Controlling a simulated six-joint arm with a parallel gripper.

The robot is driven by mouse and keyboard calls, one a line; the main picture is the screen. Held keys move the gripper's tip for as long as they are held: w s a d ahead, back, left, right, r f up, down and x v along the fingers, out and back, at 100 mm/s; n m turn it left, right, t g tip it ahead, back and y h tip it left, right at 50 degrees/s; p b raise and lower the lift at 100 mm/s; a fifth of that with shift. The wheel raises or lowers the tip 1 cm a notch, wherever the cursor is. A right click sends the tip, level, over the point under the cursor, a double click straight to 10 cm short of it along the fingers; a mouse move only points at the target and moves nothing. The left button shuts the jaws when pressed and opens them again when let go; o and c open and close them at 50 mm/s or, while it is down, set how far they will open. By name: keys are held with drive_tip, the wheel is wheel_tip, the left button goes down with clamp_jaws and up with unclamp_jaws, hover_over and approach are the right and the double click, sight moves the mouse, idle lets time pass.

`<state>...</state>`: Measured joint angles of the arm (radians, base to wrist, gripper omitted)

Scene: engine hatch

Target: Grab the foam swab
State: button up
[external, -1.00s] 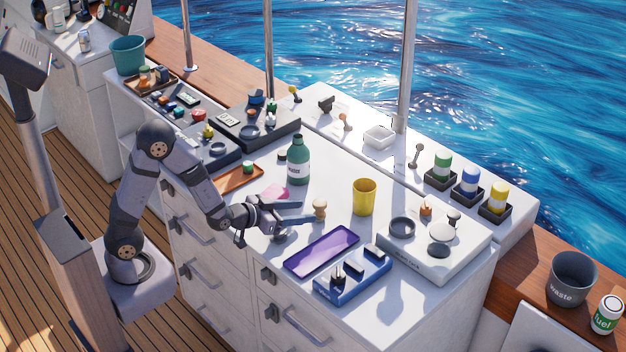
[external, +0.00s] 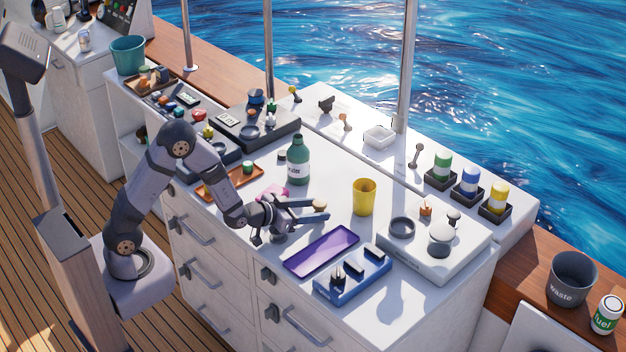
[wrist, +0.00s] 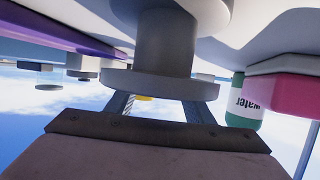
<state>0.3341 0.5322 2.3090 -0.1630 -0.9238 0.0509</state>
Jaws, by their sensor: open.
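In the wrist view a grey flanged cylinder (wrist: 165,45) fills the middle, in front of my fingers (wrist: 155,107), and the swab cannot be made out there.
A purple tray (external: 321,251) and a blue holder (external: 353,273) lie in front. A green water bottle (external: 298,160) and a pink block (external: 271,192) are behind my gripper. A yellow cup (external: 364,197) stands to the right. Some worktop between the bottle and the cup is clear.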

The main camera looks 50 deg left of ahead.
sight(320, 202)
drive_tip(key=shift+x, duration=1.15)
drive_tip(key=c, duration=1)
drive_tip(key=shift+o, duration=0.2)
drive_tip(key=shift+r, duration=0.2)
drive_tip(key=shift+r, duration=4.9)
